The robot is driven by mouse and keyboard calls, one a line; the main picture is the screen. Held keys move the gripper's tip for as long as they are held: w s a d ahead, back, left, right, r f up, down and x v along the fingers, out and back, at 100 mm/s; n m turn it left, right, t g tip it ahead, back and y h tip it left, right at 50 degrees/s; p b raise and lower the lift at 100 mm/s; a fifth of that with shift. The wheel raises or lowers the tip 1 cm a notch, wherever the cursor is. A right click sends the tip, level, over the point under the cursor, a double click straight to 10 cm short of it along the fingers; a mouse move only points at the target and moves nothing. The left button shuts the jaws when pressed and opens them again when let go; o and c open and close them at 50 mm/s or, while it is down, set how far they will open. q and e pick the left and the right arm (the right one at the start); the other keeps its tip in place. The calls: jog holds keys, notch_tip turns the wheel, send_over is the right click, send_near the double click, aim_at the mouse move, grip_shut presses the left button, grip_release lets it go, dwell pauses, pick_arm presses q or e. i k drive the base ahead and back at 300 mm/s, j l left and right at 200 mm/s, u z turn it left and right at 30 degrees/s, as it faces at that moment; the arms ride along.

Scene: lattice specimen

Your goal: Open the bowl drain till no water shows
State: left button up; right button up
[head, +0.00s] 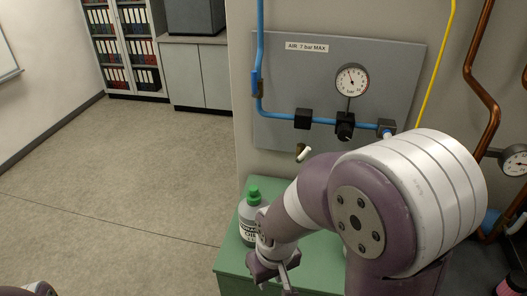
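A grey wall panel (395,72) labelled "AIR 7 bar MAX" carries a blue air line (281,116). On the line are a black block (303,118), a round gauge (351,80) above a black knob (345,126), and a blue fitting (386,127). My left gripper is out of view.
A green-capped bottle (249,218) stands on the green cabinet (232,255), close beside my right gripper. Copper pipes (484,90), a yellow line (437,68) and another gauge (515,160) are at right. Floor (120,190) at left is clear. Binder shelves (128,45) stand behind.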

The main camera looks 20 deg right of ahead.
aim_at(299, 158)
jog(key=i+j+u, duration=0.35)
jog(key=j, duration=0.45)
jog(key=i+j+u, duration=0.4)
jog(key=i+j, duration=0.25)
jog(key=i+l+z, duration=0.15)
jog(key=i+z, duration=0.15)
jog(key=z, duration=0.2)
jog(key=i+z, duration=0.3)
jog(key=z, duration=0.15)
jog(key=i+z, duration=0.35)
jog(key=z, duration=0.15)
jog(key=i+j+z, duration=0.25)
jog(key=z, duration=0.25)
jog(key=i+l+z, duration=0.15)
jog(key=i+z, duration=0.55)
jog(key=z, duration=0.25)
jog(key=i+j+z, duration=0.1)
jog(key=i+z, duration=0.35)
jog(key=k, duration=0.1)
